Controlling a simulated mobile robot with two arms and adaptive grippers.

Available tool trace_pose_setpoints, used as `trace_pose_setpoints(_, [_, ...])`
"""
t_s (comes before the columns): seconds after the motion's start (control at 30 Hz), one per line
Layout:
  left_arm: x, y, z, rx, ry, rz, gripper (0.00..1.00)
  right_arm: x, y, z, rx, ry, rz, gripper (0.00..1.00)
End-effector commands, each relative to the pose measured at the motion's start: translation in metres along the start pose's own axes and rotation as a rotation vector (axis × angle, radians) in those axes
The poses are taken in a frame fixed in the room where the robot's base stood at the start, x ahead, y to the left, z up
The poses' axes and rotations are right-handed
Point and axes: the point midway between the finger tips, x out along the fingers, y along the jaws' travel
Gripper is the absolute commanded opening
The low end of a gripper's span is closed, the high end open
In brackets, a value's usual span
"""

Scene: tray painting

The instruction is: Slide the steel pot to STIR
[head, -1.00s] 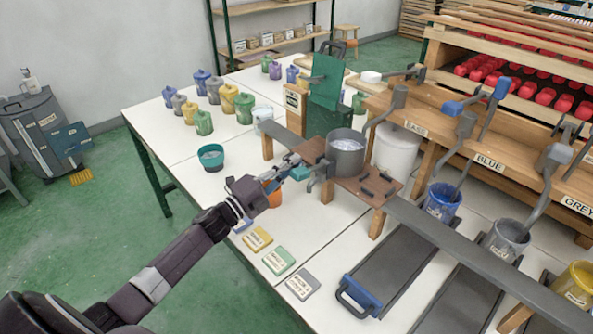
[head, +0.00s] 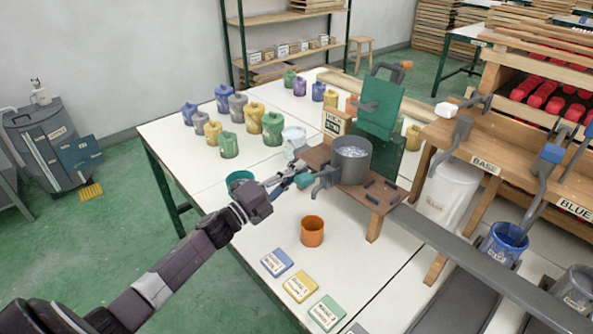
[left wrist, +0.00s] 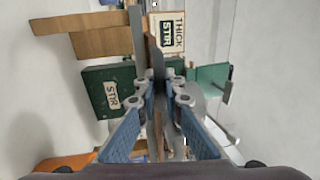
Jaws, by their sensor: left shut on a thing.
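The steel pot (head: 351,160), with greyish contents, stands upright on a brown board (head: 384,206) on the raised grey rail. A THICK STIR sign (head: 333,122) stands just behind the pot to the left; it also shows in the left wrist view (left wrist: 168,33). A STIR label (left wrist: 111,95) is on a green part in that view. My left gripper (head: 318,181) is at the pot's left side, shut on its grey side handle. In the left wrist view the fingers (left wrist: 160,92) close on a thin grey part. My right gripper is not in view.
An orange cup (head: 312,231) and several coloured labelled blocks (head: 300,285) are in front. A teal bowl (head: 240,181) is partly behind my arm. Coloured jugs (head: 252,115) stand at the back left. The grey rail (head: 450,243) runs free to the lower right.

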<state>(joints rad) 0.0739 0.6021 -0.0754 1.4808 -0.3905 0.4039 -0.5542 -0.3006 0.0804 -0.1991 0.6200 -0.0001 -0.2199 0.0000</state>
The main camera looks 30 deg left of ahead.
Motion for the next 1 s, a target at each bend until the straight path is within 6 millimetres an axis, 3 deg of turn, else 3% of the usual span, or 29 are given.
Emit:
trace_pose_setpoints(0.13, [-0.001, 0.0, 0.006, 0.003, -0.011, 0.003, 0.0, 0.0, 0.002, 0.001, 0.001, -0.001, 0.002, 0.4])
trace_pose_setpoints(0.17, [-0.001, 0.0, 0.006, 0.003, -0.012, 0.003, 0.09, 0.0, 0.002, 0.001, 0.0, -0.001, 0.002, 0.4])
trace_pose_setpoints(0.33, [0.0, -0.001, 0.004, 0.003, -0.009, 0.001, 0.27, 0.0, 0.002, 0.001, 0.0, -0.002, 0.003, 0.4])
trace_pose_setpoints(0.67, [-0.003, 0.0, 0.003, 0.002, -0.005, 0.001, 0.27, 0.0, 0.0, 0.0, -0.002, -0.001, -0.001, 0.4])
trace_pose_setpoints(0.87, [-0.025, 0.001, 0.002, 0.002, -0.005, 0.003, 0.27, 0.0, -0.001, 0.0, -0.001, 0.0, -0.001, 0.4])
trace_pose_setpoints(1.0, [-0.052, 0.001, 0.002, 0.002, -0.006, 0.005, 0.27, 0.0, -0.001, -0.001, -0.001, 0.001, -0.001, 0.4])
